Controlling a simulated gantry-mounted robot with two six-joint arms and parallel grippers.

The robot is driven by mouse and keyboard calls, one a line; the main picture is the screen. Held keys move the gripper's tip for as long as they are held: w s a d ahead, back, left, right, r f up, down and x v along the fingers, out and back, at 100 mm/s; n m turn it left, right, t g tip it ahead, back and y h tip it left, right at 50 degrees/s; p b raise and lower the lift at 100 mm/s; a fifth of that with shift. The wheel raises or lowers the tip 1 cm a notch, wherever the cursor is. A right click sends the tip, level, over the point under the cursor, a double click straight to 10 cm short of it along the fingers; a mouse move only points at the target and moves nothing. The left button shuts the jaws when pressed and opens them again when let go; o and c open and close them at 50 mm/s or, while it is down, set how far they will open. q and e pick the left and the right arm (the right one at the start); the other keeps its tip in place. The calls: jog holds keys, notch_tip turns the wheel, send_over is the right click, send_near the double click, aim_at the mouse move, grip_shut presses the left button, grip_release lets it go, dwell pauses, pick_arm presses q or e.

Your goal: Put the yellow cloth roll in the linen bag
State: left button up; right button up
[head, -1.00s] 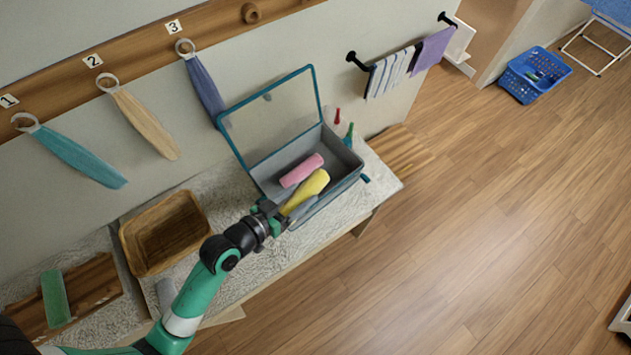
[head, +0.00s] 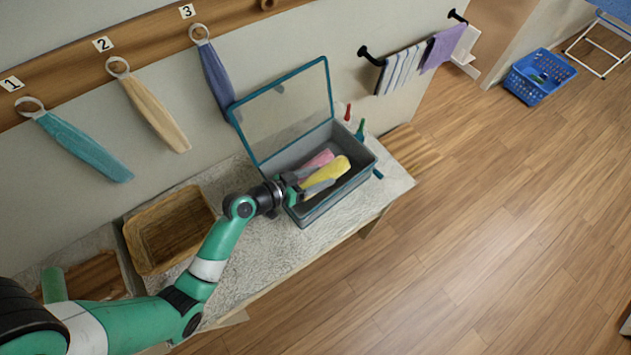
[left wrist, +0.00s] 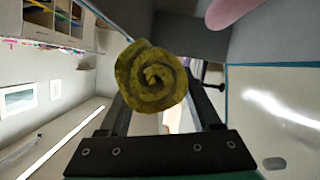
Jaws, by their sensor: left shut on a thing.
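The yellow cloth roll (head: 330,172) is gripped in my left gripper (head: 312,187), which reaches in from the left over the bag's near side. In the left wrist view the roll's spiral end (left wrist: 152,76) sits between the two dark fingers (left wrist: 160,100). The linen bag (head: 335,203) is a grey box with teal edging on the bench, its windowed lid (head: 285,110) standing open. The roll is over the bag's opening; I cannot tell whether it touches the bottom. A pink roll (head: 319,159) lies in the bag, partly hidden behind the yellow one. My right gripper is not in view.
A wooden basket (head: 165,262) stands left of the bag. Teal, beige and blue towels hang on the wall hooks behind. Small red-capped and green-capped bottles (head: 360,130) stand behind the bag's right side. A blue crate (head: 537,78) is on the floor.

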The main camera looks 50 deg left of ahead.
aim_at(315, 180)
pick_arm(q)
jog(key=shift+w+a+f, duration=0.25)
jog(key=shift+a+f, duration=0.45)
jog(key=shift+f, duration=0.2)
jog(key=shift+w+a+f+b, duration=0.15)
jog(key=shift+f+b, duration=0.4)
jog(key=shift+f, duration=1.2)
jog(key=shift+f+b, duration=0.7)
jog(key=shift+b, duration=0.1)
jog(key=o, duration=1.4)
jog(key=shift+f, duration=0.1)
